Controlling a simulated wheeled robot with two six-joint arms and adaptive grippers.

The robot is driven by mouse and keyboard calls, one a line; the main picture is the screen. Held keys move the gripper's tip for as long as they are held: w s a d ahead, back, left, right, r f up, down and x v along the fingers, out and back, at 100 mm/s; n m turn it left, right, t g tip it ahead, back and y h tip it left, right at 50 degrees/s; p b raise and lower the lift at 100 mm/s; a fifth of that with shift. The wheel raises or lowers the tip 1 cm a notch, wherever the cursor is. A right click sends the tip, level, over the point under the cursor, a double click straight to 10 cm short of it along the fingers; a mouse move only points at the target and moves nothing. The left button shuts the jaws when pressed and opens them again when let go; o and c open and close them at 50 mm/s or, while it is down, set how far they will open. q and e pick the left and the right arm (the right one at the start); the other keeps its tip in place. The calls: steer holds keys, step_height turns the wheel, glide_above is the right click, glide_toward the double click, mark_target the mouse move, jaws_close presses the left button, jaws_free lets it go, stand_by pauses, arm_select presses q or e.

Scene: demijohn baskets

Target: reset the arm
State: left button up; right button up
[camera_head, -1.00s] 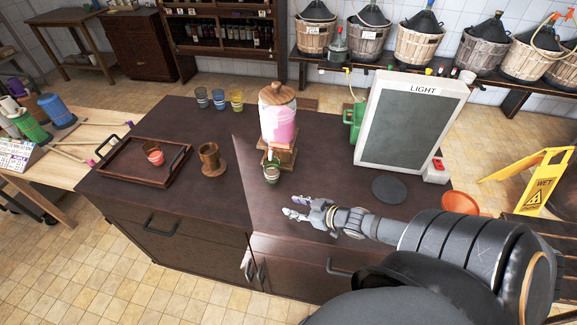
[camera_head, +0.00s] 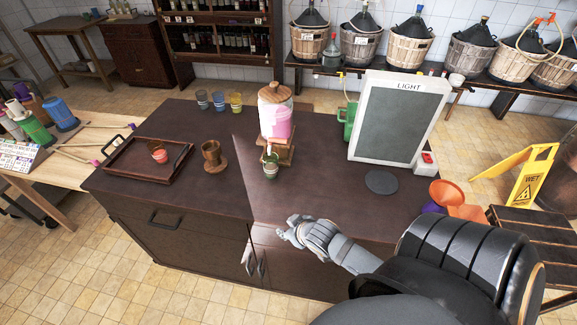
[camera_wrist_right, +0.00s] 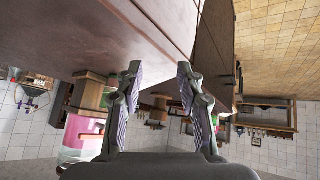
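My right gripper (camera_head: 287,230) is at the front edge of the dark counter (camera_head: 215,112), in front of the drink dispenser. In the right wrist view its two fingers (camera_wrist_right: 158,85) stand apart with nothing between them, so it is open and empty. My right arm comes in from the lower right. My left gripper is in neither view. The dispenser (camera_head: 275,118) with pink liquid and a wooden lid stands on the counter. A small greenish cup (camera_head: 270,170) is at its front, apart from the gripper.
A tray (camera_head: 135,172) holding a red cup (camera_head: 158,154) and a wooden mug (camera_head: 213,155) are on the left. Several coloured cups (camera_head: 218,100) stand behind. A LIGHT board (camera_head: 395,120) and dark disc (camera_head: 381,183) are on the right. A yellow wet-floor sign (camera_head: 528,180) stands beyond.

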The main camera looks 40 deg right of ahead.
stand_by(0.7)
steer(key=s+a+r+g, duration=0.4)
steer(key=s, duration=0.4)
step_height(320, 180, down, 29)
steer(key=s+d+g+b, duration=0.2)
steer(key=s+d, duration=0.1)
steer(key=s+f+m+g+b, duration=0.1)
steer(key=s+f, duration=1.6)
steer(key=s, duration=0.1)
steer(key=shift+s+d+f+b, duration=0.2)
steer(key=shift+d+f+b, duration=0.15)
steer(key=shift+d, duration=0.1)
